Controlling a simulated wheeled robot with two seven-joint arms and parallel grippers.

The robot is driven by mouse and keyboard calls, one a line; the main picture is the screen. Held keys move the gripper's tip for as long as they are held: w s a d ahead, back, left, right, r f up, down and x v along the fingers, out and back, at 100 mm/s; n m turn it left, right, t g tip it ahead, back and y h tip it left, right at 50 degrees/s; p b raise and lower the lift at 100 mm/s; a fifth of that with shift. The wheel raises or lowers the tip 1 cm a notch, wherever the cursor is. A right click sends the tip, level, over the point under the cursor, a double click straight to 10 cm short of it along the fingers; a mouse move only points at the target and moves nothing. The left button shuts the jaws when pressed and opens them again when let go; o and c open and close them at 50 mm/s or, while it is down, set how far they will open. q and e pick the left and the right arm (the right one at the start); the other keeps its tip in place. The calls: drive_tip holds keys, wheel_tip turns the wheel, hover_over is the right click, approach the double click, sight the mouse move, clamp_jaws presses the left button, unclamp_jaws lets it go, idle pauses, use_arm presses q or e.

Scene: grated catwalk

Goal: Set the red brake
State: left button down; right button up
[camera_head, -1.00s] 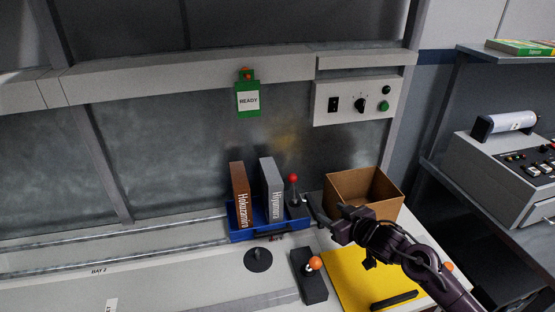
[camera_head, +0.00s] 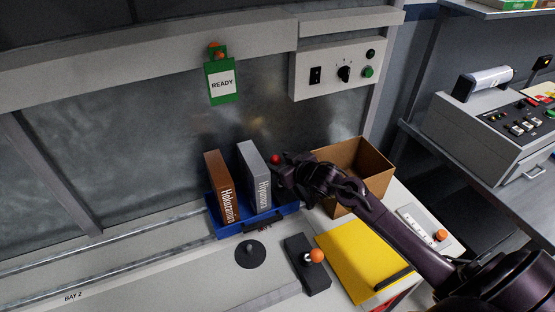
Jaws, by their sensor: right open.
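The red ball knob (camera_head: 276,159) shows at the right end of the blue tray, beside the grey book. Its shaft and base are hidden behind my right gripper. My right gripper (camera_head: 284,170) is at the knob, its fingers close to or around the lever just below it. I cannot tell whether they touch it. The gripper is open. My right arm comes in from the lower right. My left gripper is not in view.
The blue tray (camera_head: 232,229) holds a brown book (camera_head: 221,187) and a grey book (camera_head: 254,177). An open cardboard box (camera_head: 376,185) stands right of the gripper. An orange-knobbed lever (camera_head: 317,255) and a yellow panel (camera_head: 356,262) are in front. A switch panel (camera_head: 325,72) hangs above.

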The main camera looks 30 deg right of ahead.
drive_tip(key=shift+w+a+f, duration=0.1)
drive_tip(key=shift+w+f, duration=0.1)
drive_tip(key=shift+w, duration=0.4)
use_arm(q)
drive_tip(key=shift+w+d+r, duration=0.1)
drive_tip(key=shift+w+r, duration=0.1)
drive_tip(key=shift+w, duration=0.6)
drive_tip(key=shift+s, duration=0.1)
